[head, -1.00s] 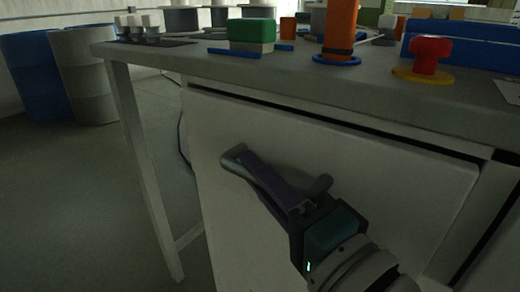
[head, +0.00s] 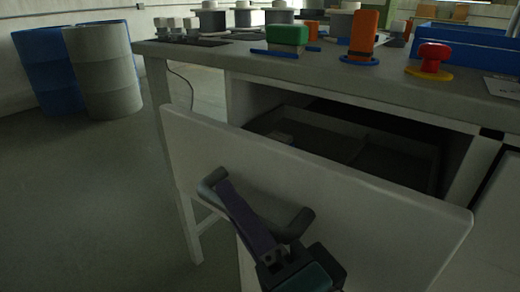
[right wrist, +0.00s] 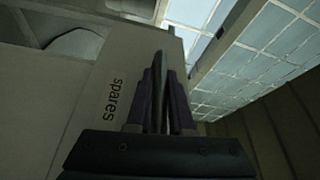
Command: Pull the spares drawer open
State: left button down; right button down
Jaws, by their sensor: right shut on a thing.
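The spares drawer (head: 345,205) stands pulled out from under the workbench, and its inside shows behind the pale front panel. A small light object lies inside it. The grey bar handle (head: 298,222) is on the front panel. My right gripper (head: 232,198) is shut on the handle. In the right wrist view my gripper's fingers (right wrist: 160,100) are closed around the handle (right wrist: 161,70), beside the word "spares" on the drawer front (right wrist: 100,100). My left gripper is not in view.
On the workbench top (head: 330,68) stand a green block (head: 287,36), an orange post (head: 363,35), a red knob (head: 433,57) and a blue bin (head: 465,38). Blue and grey drums (head: 103,70) stand at the far left. The floor on the left is clear.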

jog(key=s+a+p, duration=0.1)
jog(key=s+a, duration=0.3)
jog(key=s, duration=0.2)
jog(key=shift+s+a, duration=0.25)
jog(key=shift+a, duration=0.15)
jog(key=c, duration=0.8)
grip_release()
jog(key=p+v, duration=0.1)
jog(key=v, duration=0.9)
